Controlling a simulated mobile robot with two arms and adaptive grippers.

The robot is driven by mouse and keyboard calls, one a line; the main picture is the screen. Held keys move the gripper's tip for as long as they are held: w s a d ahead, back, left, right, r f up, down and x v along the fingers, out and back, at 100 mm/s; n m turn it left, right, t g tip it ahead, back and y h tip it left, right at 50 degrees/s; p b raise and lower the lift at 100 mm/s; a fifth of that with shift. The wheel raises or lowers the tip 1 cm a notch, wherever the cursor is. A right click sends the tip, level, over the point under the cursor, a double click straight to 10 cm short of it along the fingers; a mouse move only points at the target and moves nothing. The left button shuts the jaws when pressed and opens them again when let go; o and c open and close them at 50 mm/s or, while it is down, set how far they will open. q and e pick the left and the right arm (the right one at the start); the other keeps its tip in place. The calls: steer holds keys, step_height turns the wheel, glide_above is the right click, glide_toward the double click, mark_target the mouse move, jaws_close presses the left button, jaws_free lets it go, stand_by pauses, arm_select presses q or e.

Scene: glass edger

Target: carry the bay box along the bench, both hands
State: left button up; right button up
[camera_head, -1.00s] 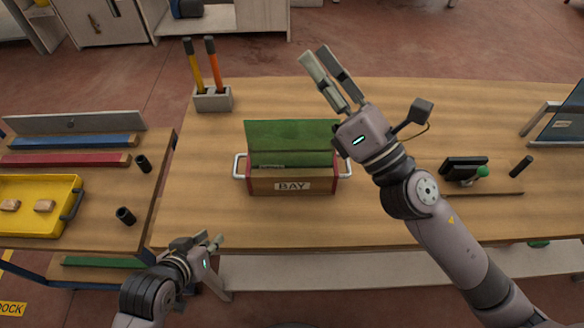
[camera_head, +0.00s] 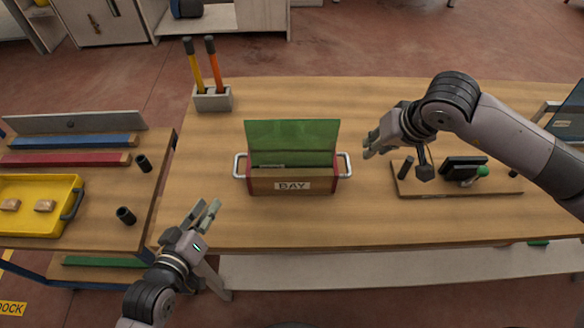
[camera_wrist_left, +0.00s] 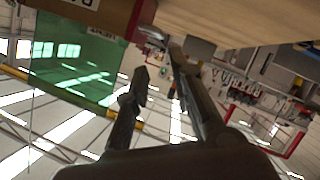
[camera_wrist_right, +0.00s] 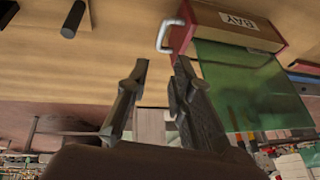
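The bay box (camera_head: 262,184) stands on the bench in the head view, with a "BAY" label, red ends, an upright green pane and a pale handle at each end. It also shows in the left wrist view (camera_wrist_left: 88,10) and the right wrist view (camera_wrist_right: 205,22). My left gripper (camera_head: 207,212) is open and empty, in front of the box and left of its left handle (camera_head: 239,166). My right gripper (camera_head: 370,146) is to the right of the right handle (camera_head: 346,165), apart from it. Its fingers are open and empty in the right wrist view (camera_wrist_right: 160,80).
A grey holder (camera_head: 212,101) with two upright tools stands at the back left of the bench (camera_head: 300,218). A board (camera_head: 440,187) with a dark device and a green knob lies to the right. A yellow tray (camera_head: 37,224) sits on the left side table. Bare bench surrounds the box.

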mark_target(235, 165)
steer(key=shift+a, duration=0.1)
